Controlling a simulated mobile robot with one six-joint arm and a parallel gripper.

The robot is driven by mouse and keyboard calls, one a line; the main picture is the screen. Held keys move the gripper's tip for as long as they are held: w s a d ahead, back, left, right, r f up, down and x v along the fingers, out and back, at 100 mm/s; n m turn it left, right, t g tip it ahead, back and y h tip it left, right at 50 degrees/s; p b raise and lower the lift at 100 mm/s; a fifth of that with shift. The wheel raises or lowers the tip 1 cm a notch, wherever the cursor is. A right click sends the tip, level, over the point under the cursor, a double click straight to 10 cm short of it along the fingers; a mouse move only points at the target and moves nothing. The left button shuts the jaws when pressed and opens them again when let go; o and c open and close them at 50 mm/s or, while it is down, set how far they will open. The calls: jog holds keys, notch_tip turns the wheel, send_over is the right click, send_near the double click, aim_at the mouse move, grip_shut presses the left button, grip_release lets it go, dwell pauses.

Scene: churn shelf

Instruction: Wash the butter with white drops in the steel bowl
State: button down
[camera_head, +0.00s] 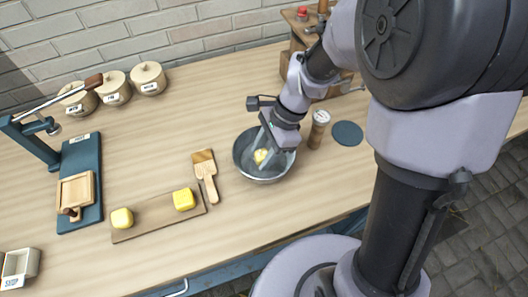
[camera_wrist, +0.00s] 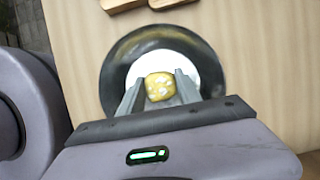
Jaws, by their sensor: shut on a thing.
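The steel bowl (camera_head: 240,160) stands on the wooden counter, right of the centre of the counter in the head view; its dark rim also shows in the wrist view (camera_wrist: 118,62). The yellow butter with white drops (camera_wrist: 161,87) is between my gripper's fingers, in or just over the bowl. It shows as a small yellow lump in the head view (camera_head: 260,156). My gripper (camera_head: 262,150) points down into the bowl and is shut on this butter. In the wrist view my gripper (camera_wrist: 160,88) has one finger on each side of it. I cannot tell whether the butter touches the bowl's bottom.
Two yellow butter pieces (camera_head: 184,199) (camera_head: 122,218) lie on a wooden board (camera_head: 155,214). A wooden paddle (camera_head: 205,172) lies left of the bowl. A jar (camera_head: 318,128) and dark round mat (camera_head: 347,133) are at right. A lever press (camera_head: 78,170) and lidded pots (camera_head: 115,88) stand at left.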

dwell(0.4)
jog(key=shift+d, duration=0.2)
jog(key=shift+p, duration=0.3)
dwell(0.8)
notch_tip(320, 180, up, 8)
jog(key=p, duration=0.6)
jog(key=shift+f+p, duration=0.25)
jog(key=shift+p, duration=0.1)
dwell(0.6)
notch_tip(320, 180, up, 4)
jog(key=p, duration=0.3)
jog(key=shift+p, duration=0.3)
